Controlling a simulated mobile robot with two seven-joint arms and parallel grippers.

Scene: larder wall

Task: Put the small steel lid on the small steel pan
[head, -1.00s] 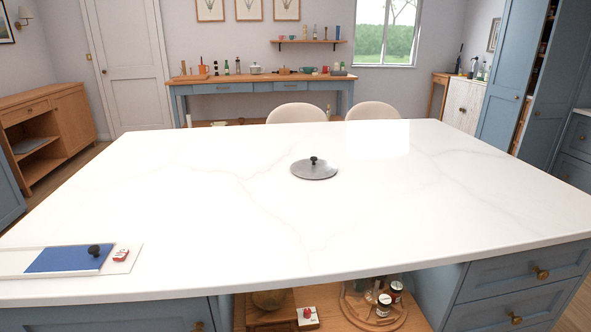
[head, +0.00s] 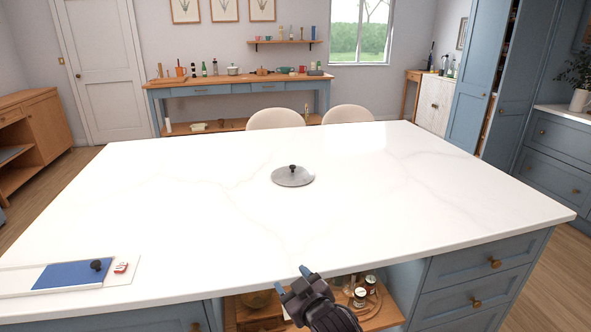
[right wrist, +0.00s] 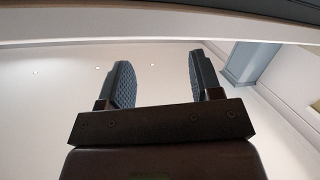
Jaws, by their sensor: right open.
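A round steel lid (head: 297,179) with a black knob lies flat on the white island top, near its middle. I cannot make out a small steel pan in either view. My right gripper (head: 293,281) is at the island's front edge, in front of the lid and well apart from it. Its two fingers are spread and nothing is between them; they also show apart and empty in the right wrist view (right wrist: 162,82). My left gripper is not in view.
The island top (head: 400,215) is mostly clear. Jars (head: 360,296) stand on the open shelf below. Two chairs stand behind.

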